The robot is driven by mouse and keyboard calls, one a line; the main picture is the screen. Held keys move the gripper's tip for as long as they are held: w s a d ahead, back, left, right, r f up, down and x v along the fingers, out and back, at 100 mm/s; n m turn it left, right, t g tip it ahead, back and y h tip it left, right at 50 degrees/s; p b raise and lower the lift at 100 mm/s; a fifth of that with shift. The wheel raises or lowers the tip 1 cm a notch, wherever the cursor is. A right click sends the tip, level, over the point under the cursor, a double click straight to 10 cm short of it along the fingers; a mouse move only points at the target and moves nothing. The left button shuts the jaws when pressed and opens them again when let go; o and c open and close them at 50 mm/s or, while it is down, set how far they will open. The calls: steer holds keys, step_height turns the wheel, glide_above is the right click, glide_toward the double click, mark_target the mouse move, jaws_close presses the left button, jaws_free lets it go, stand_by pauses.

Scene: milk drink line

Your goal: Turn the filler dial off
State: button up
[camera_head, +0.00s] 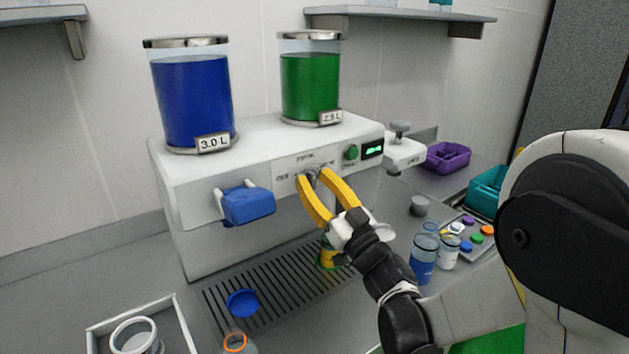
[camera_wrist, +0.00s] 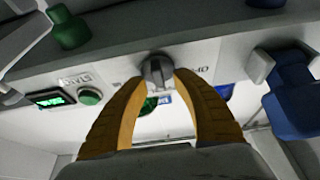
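The filler dial (camera_wrist: 158,71) is a small dark grey knob on the front panel of the white filler machine (camera_head: 290,140). Its grip looks roughly upright in the wrist view. My gripper (camera_head: 314,176) has two curved yellow fingers reaching the panel from the front. In the wrist view, the fingertips of my gripper (camera_wrist: 161,75) lie on either side of the dial and appear to touch its sides. In the head view, the dial is mostly hidden between the fingertips.
A blue lever block (camera_head: 247,203) juts out left of the dial. A green button (camera_head: 351,152) and a lit display (camera_head: 372,148) sit to the right. Blue (camera_head: 193,100) and green (camera_head: 310,86) tanks stand on top. A yellow-and-green cup (camera_head: 327,257) stands below on the drip grate (camera_head: 280,290).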

steer(key=shift+c, duration=0.5)
jaws_close()
steer(key=shift+n, duration=0.3)
steer(key=n+g+y, duration=0.1)
steer(key=n, duration=0.2)
steer(key=n+g+y, duration=0.1)
steer(key=n, duration=0.2)
steer(key=n+g+y, duration=0.1)
steer(key=n, duration=0.1)
steer(key=shift+s+n+g, duration=0.1)
steer(key=shift+n+g, duration=0.2)
steer(key=shift+n, duration=0.1)
steer(key=n+g, duration=0.1)
steer(key=n, duration=0.2)
steer(key=n+g+p, duration=0.1)
steer(key=n+g, duration=0.1)
steer(key=n, duration=0.1)
steer(key=shift+a+f+n+y, duration=0.15)
steer(key=shift+a+n+y, duration=0.05)
steer(key=shift+n+y, duration=0.2)
steer(key=shift+s, duration=0.1)
steer(key=shift+o, duration=0.5)
jaws_free()
